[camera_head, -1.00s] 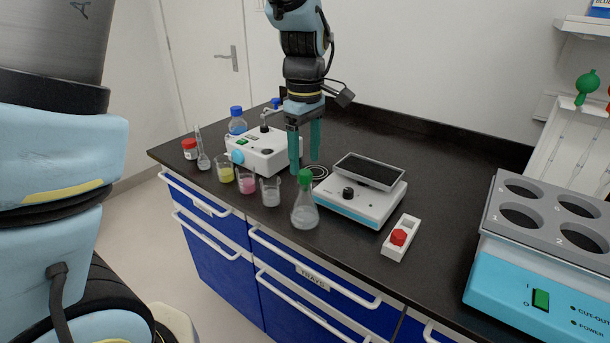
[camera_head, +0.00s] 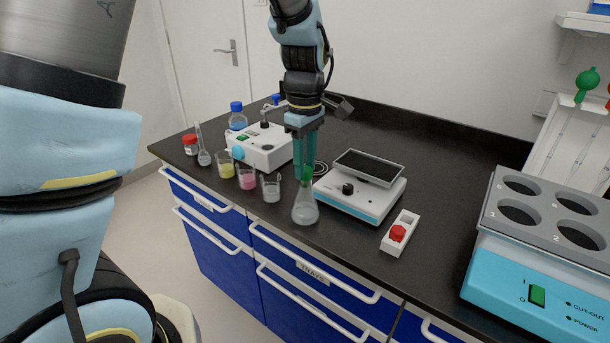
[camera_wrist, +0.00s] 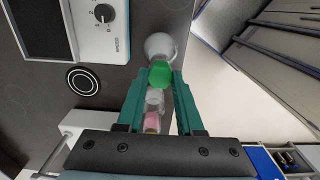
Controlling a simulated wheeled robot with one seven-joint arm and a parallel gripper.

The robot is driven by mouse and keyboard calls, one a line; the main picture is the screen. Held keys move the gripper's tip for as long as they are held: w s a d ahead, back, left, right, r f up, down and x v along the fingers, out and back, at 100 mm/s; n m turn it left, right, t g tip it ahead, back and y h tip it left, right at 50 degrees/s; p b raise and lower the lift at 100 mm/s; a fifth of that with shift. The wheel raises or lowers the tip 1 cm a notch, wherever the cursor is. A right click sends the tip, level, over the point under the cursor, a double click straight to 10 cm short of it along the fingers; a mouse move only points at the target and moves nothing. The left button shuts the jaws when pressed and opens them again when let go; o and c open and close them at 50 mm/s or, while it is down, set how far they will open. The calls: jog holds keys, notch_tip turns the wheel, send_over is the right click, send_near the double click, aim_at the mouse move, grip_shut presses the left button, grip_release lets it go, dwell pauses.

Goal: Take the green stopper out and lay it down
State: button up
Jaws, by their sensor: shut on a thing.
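The green stopper (camera_head: 304,174) sits at the top of a conical glass flask (camera_head: 306,208) with clear contents. The flask stands upright on the black bench near its front edge. My gripper (camera_head: 304,170) points down from above, its teal fingers closed on the stopper. In the wrist view the stopper (camera_wrist: 160,75) lies between the fingertips (camera_wrist: 161,78), with the flask (camera_wrist: 160,46) below it. The fingers partly hide the stopper in the head view. I cannot tell whether the stopper has left the neck.
Beakers with clear (camera_head: 270,188), pink (camera_head: 247,178) and yellow (camera_head: 226,164) contents stand left of the flask. A white device (camera_head: 266,150) is behind. Bare bench (camera_head: 445,190) lies right.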

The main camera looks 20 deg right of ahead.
grip_shut()
jog(key=shift+r, duration=0.1)
